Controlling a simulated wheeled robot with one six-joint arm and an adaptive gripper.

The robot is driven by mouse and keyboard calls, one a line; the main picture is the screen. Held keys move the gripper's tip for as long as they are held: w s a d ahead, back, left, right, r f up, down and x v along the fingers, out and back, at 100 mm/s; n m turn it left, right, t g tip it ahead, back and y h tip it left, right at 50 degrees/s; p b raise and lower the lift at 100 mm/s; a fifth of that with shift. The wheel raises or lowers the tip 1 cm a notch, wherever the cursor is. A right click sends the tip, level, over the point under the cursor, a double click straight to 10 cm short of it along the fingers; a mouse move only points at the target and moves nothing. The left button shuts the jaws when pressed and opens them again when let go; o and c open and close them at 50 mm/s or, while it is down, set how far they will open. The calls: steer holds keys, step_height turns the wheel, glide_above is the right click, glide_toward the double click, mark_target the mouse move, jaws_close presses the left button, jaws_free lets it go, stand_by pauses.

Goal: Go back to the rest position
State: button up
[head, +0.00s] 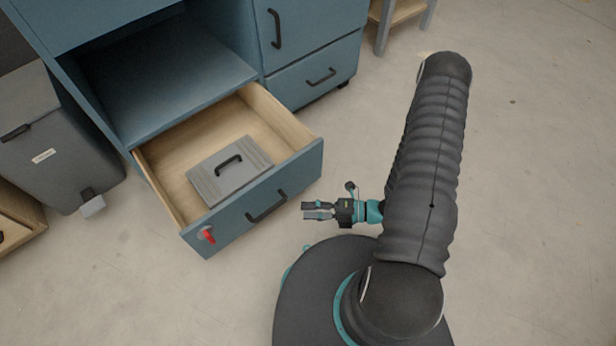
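My gripper (319,211) is near the middle of the head view, on the arm's teal and black wrist, pointing left. Its two fingers stand apart with a gap between them and nothing in it. It is just right of and in front of the open drawer's blue front (290,186), apart from it as far as this one view shows. The black drawer handle (267,208) is to its left and free of the fingers. My arm reaches up and right from my base, its wrist partly hidden behind a dark link.
The open wooden drawer holds a grey lidded box (231,170) with a black handle. A red item (207,235) sits on the drawer front's left end. The blue cabinet (318,72) stands behind, a grey bin (55,145) at left. The floor (535,200) at right is clear.

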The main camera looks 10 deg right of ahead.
stand_by(0.3)
steer(key=s+d+r+n+g+h, duration=0.2)
steer(key=s+r+n+g, duration=0.25)
steer(key=n, duration=0.55)
steer(key=s+d+r+n+g+h, duration=0.1)
steer(key=s+r+n+g, duration=0.3)
steer(key=n, duration=0.6)
steer(key=w+d+r+n+t+h+p, duration=0.1)
steer(key=w+d+r+n+h, duration=0.2)
steer(key=r+n, duration=0.35)
steer(key=d+r+n+t+h, duration=0.25)
steer(key=r+n+h, duration=0.25)
steer(key=r, duration=0.3)
steer(key=w+d+r+n+h+p, duration=0.1)
steer(key=w+d+r+n+h, duration=0.2)
steer(key=r+n, duration=0.35)
steer(key=s+a+r+n+t+h, duration=0.1)
steer(key=s+r+t, duration=0.1)
steer(key=r, duration=0.5)
steer(key=s+a+r+n+t+h, duration=0.1)
steer(key=s+a+r+t, duration=0.1)
steer(key=r+t, duration=0.3)
step_height(320, 180, up, 4)
steer(key=shift+f, duration=0.2)
